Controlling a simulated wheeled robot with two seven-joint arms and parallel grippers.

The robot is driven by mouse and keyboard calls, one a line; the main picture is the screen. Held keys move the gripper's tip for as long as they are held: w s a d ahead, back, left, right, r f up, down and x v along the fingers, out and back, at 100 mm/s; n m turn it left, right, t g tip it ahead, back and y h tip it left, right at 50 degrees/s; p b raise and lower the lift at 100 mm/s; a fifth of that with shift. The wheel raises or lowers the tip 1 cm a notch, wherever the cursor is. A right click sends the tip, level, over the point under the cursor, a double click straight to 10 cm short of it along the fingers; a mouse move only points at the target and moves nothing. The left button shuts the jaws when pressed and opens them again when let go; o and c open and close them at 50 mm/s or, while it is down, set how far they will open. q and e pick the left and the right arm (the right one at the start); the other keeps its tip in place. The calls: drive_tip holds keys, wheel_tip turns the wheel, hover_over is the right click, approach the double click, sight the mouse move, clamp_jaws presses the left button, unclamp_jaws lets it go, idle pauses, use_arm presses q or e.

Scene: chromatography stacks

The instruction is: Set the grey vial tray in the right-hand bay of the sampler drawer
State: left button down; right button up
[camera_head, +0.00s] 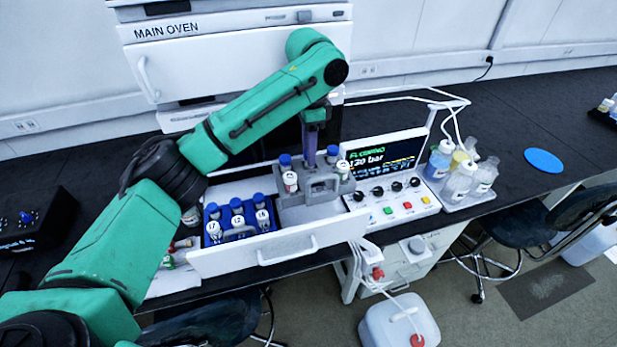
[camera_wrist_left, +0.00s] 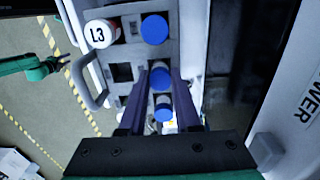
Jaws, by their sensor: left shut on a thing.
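The grey vial tray (camera_head: 325,191) is at the right-hand bay of the sampler drawer (camera_head: 225,262), behind the drawer's white front. It carries white vials with blue or white caps. In the left wrist view the tray (camera_wrist_left: 133,52) shows empty square holes and a side handle. I cannot tell whether the tray touches the bay floor. A blue vial tray (camera_head: 230,234) fills the left-hand bay.
A control box with screen (camera_head: 385,160) and buttons stands close on the right. Bottles in a tray (camera_head: 470,200) and a blue disc (camera_head: 543,160) lie farther right. The main oven (camera_head: 235,50) is behind. A green arm (camera_wrist_left: 30,65) shows small in the left wrist view.

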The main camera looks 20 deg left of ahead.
sight(308, 178)
use_arm(q)
wheel_tip(308, 178, down, 9)
drive_tip(key=p, duration=0.3)
drive_tip(key=shift+f, duration=0.1)
drive_tip(key=shift+w+a+f+p, duration=0.15)
drive_tip(key=shift+p, duration=0.6)
drive_tip(key=shift+f, duration=0.3)
drive_tip(key=c, duration=0.6)
unclamp_jaws()
drive_tip(key=shift+f, duration=0.15)
wheel_tip(308, 178, up, 12)
drive_tip(key=b, duration=0.5)
drive_tip(key=shift+r, duration=0.2)
drive_tip(key=shift+f, duration=0.1)
